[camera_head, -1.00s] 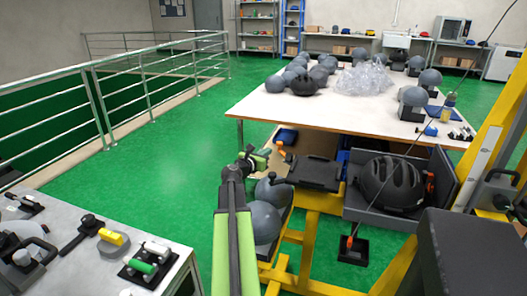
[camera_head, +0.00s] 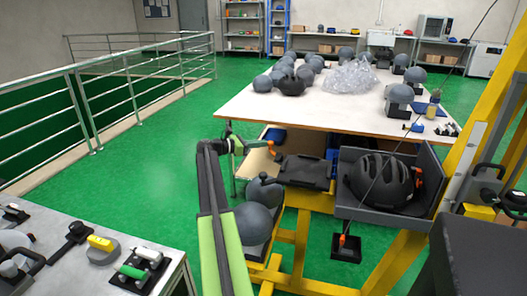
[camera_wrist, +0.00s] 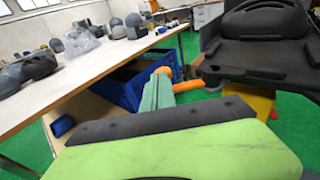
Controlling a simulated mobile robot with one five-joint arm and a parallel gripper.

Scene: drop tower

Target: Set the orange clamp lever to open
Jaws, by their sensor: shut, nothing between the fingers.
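An orange lever-like part (camera_head: 418,176) shows at the right side of the black helmet (camera_head: 376,181) in the grey open box; its position is too small to read. Another small orange piece (camera_head: 334,172) is at the right edge of the black platform (camera_head: 302,170). I cannot tell for sure which is the clamp lever. My gripper (camera_head: 271,148), with orange tips, is shut and empty, just behind and left of the black platform. In the wrist view my gripper (camera_wrist: 178,78) points toward a blue crate (camera_wrist: 128,92), with the black platform (camera_wrist: 240,60) to its right.
The white table (camera_head: 330,108) with grey domes and a clear plastic bag is behind my gripper. A yellow frame (camera_head: 440,195) rises at the right. A tool bench (camera_head: 60,265) is at lower left, with green floor between.

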